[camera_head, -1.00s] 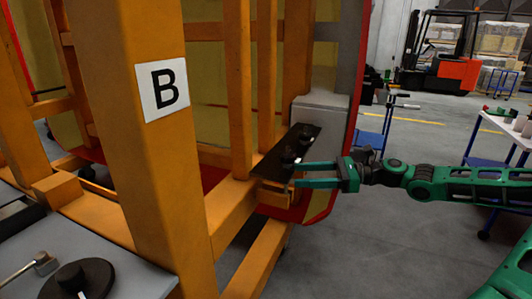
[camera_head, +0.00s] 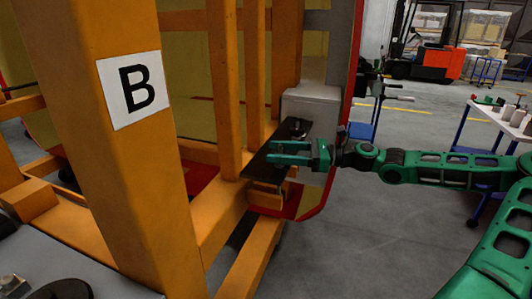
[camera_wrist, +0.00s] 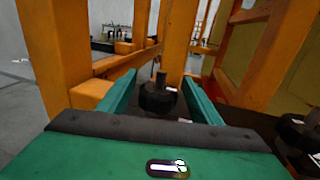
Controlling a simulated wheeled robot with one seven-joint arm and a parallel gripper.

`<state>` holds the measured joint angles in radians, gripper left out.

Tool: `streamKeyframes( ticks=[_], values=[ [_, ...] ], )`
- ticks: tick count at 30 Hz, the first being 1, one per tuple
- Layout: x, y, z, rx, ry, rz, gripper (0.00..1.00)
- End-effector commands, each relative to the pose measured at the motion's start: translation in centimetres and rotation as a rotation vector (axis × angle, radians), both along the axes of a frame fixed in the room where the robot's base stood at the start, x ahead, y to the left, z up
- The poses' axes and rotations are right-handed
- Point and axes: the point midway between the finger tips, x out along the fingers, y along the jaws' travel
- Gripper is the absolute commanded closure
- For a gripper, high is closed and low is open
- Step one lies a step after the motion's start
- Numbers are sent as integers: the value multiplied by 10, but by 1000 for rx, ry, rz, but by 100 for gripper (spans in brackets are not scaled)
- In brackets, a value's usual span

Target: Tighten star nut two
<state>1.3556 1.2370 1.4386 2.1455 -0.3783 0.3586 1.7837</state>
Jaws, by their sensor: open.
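My gripper (camera_head: 288,153) is open, with its two green fingers reaching over a black plate (camera_head: 262,165) on the orange frame. In the wrist view, a black star nut (camera_wrist: 158,98) with an upright stud shows between the fingers (camera_wrist: 160,82), with a gap to each side. Another dark nut (camera_wrist: 298,130) lies outside the right finger. In the head view, one dark nut (camera_head: 298,128) shows just behind the gripper, and the fingers hide part of the plate. I cannot tell by any marking which nut is number two.
An orange post (camera_head: 110,150) marked B stands at the left, with more orange beams around the plate. A grey block (camera_head: 312,105) sits behind the plate. A grey surface (camera_head: 60,255) is at lower left. A blue-framed table (camera_head: 500,118) and a forklift (camera_head: 425,55) are at right.

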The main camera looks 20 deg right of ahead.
Motion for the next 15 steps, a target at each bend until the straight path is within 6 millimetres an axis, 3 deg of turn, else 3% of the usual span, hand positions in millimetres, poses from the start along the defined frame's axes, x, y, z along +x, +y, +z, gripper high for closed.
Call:
streamKeyframes(
  ticks=[6,15],
  values=[
    [10,26,0,0,1,3,42],
    [14,34,0,-1,1,2,42]
  ],
)
